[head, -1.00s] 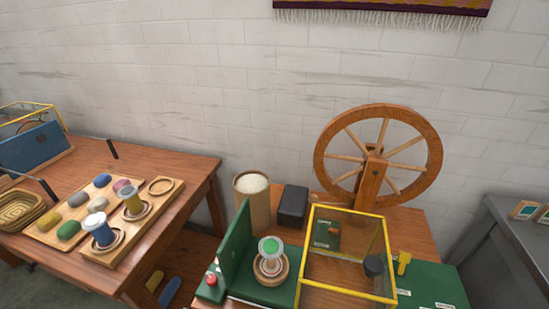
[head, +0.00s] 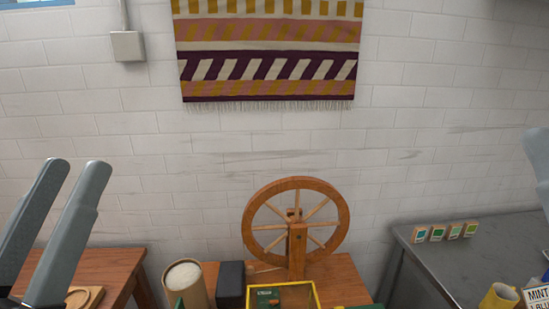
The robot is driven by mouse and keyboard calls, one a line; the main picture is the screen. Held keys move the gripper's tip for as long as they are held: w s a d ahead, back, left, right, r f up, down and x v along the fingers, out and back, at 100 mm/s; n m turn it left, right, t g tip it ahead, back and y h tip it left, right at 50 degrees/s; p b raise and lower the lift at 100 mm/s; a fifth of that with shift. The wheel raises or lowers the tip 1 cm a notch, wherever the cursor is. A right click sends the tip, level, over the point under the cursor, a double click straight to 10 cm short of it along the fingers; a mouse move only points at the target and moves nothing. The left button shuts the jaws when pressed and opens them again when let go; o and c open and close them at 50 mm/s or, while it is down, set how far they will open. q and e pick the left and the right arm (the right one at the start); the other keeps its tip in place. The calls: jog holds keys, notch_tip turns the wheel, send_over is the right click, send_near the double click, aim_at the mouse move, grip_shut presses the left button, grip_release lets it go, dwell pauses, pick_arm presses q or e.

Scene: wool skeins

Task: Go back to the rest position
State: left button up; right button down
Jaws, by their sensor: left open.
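My left gripper (head: 76,168) stands raised at the left edge, its two grey fingers pointing up and apart with nothing between them. It is open and shows in front of the wall and the left wooden table (head: 105,268). A grey piece of my right arm or gripper (head: 540,160) shows at the right edge; most of it is cut off, so its jaws cannot be judged.
A wooden spinning wheel (head: 297,240) stands on the middle table beside a dark box (head: 231,284), a pale-filled canister (head: 185,284) and a yellow-framed box (head: 314,296). A grey table (head: 445,260) at right holds small colour cards (head: 437,234) and a yellow cup (head: 499,297). A woven hanging (head: 268,55) is on the wall.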

pick_arm(q)
notch_tip(320, 180, up, 42)
jog(key=s+a+t+y+p, duration=0.1)
jog(key=s+y+p, duration=0.2)
jog(key=p, duration=3.5)
notch_tip(320, 180, down, 32)
jog(key=b, duration=3.1)
jog(key=shift+w+r+b, duration=0.2)
jog(key=shift+b, duration=0.2)
